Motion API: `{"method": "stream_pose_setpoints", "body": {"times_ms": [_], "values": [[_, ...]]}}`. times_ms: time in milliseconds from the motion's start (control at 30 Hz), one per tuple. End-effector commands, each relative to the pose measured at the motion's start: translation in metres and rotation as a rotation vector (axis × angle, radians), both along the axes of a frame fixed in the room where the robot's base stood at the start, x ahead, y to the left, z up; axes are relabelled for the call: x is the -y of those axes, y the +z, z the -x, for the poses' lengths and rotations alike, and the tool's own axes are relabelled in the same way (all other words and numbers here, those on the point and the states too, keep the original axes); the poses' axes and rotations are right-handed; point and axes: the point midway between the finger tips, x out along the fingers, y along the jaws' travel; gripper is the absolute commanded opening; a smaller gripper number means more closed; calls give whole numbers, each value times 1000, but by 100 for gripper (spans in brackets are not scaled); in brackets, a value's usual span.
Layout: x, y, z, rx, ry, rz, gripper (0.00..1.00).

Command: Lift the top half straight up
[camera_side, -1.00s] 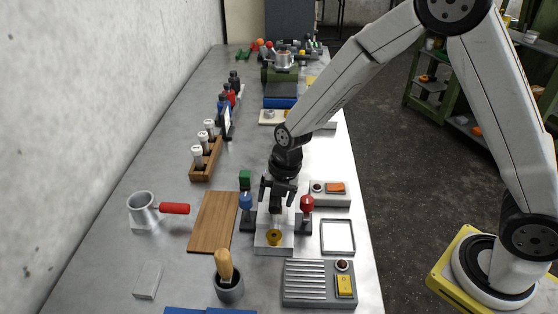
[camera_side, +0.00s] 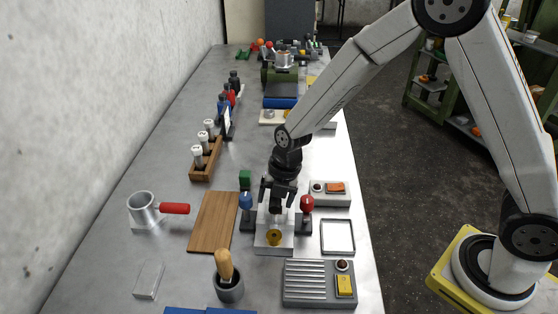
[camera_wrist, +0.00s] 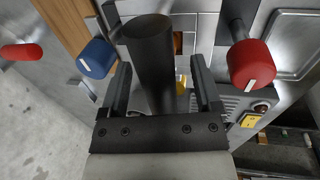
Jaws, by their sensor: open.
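My gripper (camera_side: 278,190) points down over a light metal fixture (camera_side: 273,248). In the wrist view its two fingers (camera_wrist: 160,75) stand apart on either side of a dark upright cylinder (camera_wrist: 150,50), with a gap visible at each side. A blue knob (camera_side: 246,201) stands to the left of the gripper and a red knob (camera_side: 306,204) to the right; both also show in the wrist view, blue (camera_wrist: 97,59) and red (camera_wrist: 251,64). A brass-yellow round part (camera_side: 273,237) sits at the fixture's front. I cannot make out the seam of a top half; my gripper hides much of the fixture.
A wooden board (camera_side: 213,222) and a metal cup with a red handle (camera_side: 145,207) lie to the left. A ribbed grey panel (camera_side: 305,284) with a yellow switch is in front right. An empty shallow tray (camera_side: 323,250) and a control box (camera_side: 330,200) are on the right.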

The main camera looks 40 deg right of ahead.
Motion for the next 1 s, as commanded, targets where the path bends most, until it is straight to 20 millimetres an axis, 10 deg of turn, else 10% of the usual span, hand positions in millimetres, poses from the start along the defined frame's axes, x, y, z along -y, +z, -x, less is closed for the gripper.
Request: {"method": "stream_pose_setpoints", "body": {"times_ms": [500,767,1000], "values": [[0,-2,0,0,0,0,81],[0,-2,0,0,0,0,0],[0,-1,0,1,0,0,0]]}}
